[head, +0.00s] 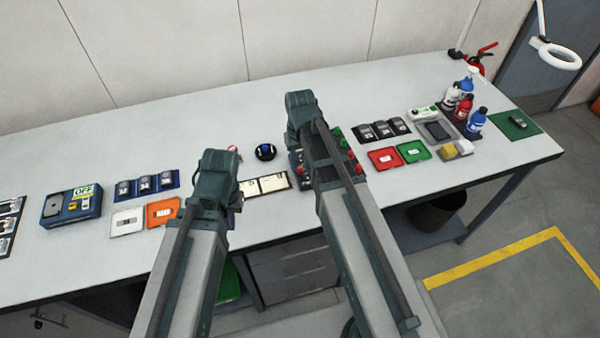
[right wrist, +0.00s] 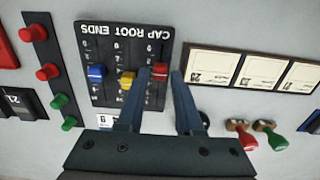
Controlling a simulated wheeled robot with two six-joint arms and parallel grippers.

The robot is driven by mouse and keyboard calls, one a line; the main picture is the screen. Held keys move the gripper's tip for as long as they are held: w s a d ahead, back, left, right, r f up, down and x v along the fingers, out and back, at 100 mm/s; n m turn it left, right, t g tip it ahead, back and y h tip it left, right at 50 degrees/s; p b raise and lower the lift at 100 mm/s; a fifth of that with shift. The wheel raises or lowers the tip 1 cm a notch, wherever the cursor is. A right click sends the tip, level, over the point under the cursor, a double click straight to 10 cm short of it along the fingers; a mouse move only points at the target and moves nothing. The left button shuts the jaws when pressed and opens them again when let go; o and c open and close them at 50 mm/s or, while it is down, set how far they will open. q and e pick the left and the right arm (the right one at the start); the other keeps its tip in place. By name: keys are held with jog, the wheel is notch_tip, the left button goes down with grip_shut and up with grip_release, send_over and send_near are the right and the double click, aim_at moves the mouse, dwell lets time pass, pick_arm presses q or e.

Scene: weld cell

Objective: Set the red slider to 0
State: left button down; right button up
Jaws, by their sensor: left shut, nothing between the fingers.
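The dark slider panel (right wrist: 125,45) shows upside down in the right wrist view, lettered "CAP ROOT ENDS". It carries a blue slider (right wrist: 97,73), a yellow slider (right wrist: 127,80) and the red slider (right wrist: 160,69). The red knob is about mid-track, and the scale digits near it are too small to read. My right gripper (right wrist: 160,74) is open, its fingertips on either side of the red knob; contact cannot be told. In the head view my right arm hides most of the panel area. My left gripper (head: 225,192) is shut and empty above the bench, left of it.
A strip of red and green buttons (right wrist: 48,72) lies beside the panel. Framed cards (right wrist: 210,64) and red and green handled stamps (right wrist: 243,136) lie on its other side. Bottles (head: 464,108) stand at the bench's right. The back of the bench (head: 190,125) is clear.

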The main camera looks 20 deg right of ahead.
jog(key=shift+f+b, duration=0.3)
jog(key=shift+f, duration=0.4)
grip_shut()
dwell(1.0)
